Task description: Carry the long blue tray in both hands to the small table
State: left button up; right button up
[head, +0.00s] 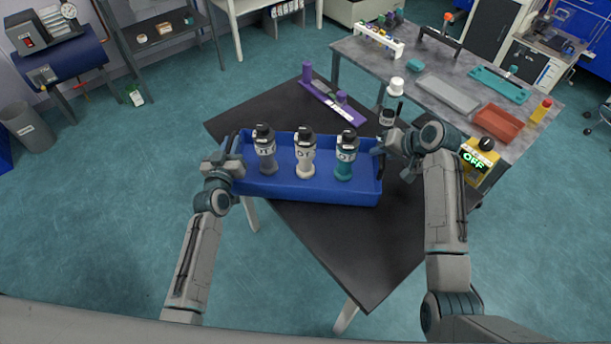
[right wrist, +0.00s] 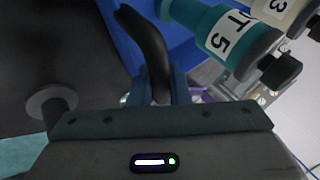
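The long blue tray (head: 300,188) is level at the near left part of a black-topped table (head: 375,255), its left end past the table edge. I cannot tell whether it touches the top. Three black-capped bottles stand in it: grey (head: 265,152), white (head: 305,156) and teal (head: 346,158). My left gripper (head: 233,152) is at the tray's left end and appears closed on its handle. My right gripper (head: 383,150) is at the right end. In the right wrist view its fingers (right wrist: 161,88) close around the black handle (right wrist: 150,45), beside the teal bottle (right wrist: 215,35).
A purple rack (head: 333,103) and a dark bottle (head: 387,118) are on the black table behind the tray. A grey bench (head: 430,75) with trays adjoins behind. A yellow OFF box (head: 478,158) is at right.

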pick_arm(q)
jog(key=o, duration=0.3)
pick_arm(e)
jog(key=o, duration=0.3)
pick_arm(q)
jog(key=shift+o, duration=0.7)
jog(key=shift+s+r, duration=0.1)
pick_arm(e)
jog(key=shift+o, duration=0.7)
jog(key=shift+s, duration=0.1)
jog(key=shift+r, duration=0.1)
pick_arm(q)
jog(key=shift+s, duration=0.25)
jog(key=s, duration=1.1)
jog(key=shift+s+a, duration=0.15)
jog(key=shift+s, duration=0.1)
pick_arm(e)
jog(key=v, duration=1.2)
